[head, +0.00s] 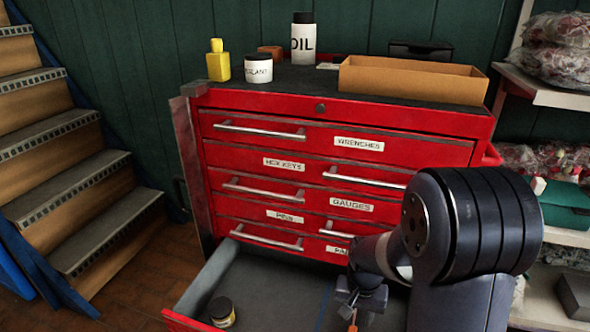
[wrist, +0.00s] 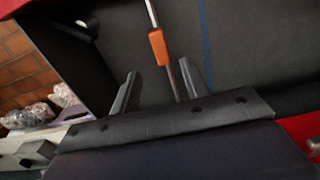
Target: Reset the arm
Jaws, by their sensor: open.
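My gripper (head: 357,300) is low over the open bottom drawer (head: 250,285) of the red tool chest, in front of its face. In the wrist view my gripper (wrist: 159,72) has its two fingers spread apart. A thin metal rod with an orange block (wrist: 158,46) on it lies beyond and between the fingertips; I cannot tell whether it touches them. A bit of orange (head: 352,328) also shows under the gripper in the head view. My arm hides the right part of the drawer.
A small dark-lidded jar (head: 221,312) sits at the drawer's left. The chest top holds an open cardboard box (head: 412,80), an oil bottle (head: 303,40), a sealant jar (head: 258,68) and a yellow bottle (head: 218,62). Stairs (head: 70,150) stand left, shelves (head: 565,235) right.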

